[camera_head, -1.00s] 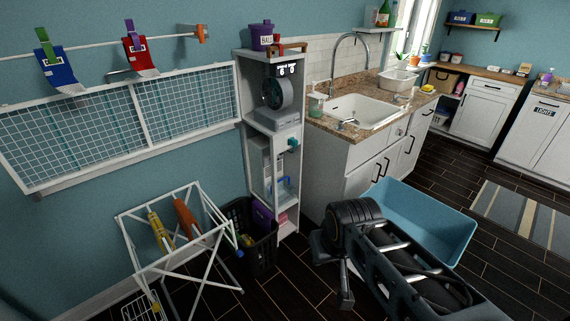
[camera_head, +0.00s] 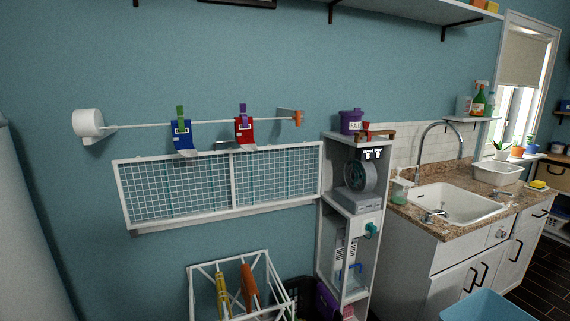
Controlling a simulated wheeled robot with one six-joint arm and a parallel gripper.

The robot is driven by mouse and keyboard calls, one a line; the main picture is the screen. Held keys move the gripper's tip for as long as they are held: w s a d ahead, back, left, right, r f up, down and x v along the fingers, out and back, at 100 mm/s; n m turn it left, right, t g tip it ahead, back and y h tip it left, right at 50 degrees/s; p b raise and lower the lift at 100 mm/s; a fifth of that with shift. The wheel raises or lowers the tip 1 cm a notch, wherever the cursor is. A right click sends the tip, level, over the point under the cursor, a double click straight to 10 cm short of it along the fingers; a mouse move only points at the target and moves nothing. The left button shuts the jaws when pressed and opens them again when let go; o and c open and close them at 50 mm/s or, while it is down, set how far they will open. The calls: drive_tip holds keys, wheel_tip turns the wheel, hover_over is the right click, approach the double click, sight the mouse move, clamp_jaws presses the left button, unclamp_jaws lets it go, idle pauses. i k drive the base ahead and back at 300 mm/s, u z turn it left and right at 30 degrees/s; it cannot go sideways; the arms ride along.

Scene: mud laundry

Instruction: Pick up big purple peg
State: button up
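A purple peg (camera_head: 242,109) stands upright at the top of a red packet (camera_head: 245,131), which hangs from the white rail on the wall. A green peg (camera_head: 180,113) sits the same way on a blue packet (camera_head: 182,134) to its left. The purple peg looks closed on the rail or packet; I cannot tell which. Larger yellow (camera_head: 222,291) and orange (camera_head: 249,284) peg-like items hang on the white drying rack below. My gripper is not in view.
A white wire grid (camera_head: 222,187) is fixed below the rail (camera_head: 145,124). The drying rack (camera_head: 205,266) stands under it. A white shelf tower (camera_head: 330,206) with a purple bucket (camera_head: 351,122) on top stands right, beside the sink counter (camera_head: 418,222).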

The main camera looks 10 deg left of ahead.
sight(243, 113)
drive_tip(key=u, duration=0.45)
drive_tip(key=i, duration=0.45)
drive_tip(key=u, duration=1.1)
drive_tip(key=i, duration=0.75)
drive_tip(key=u, duration=0.1)
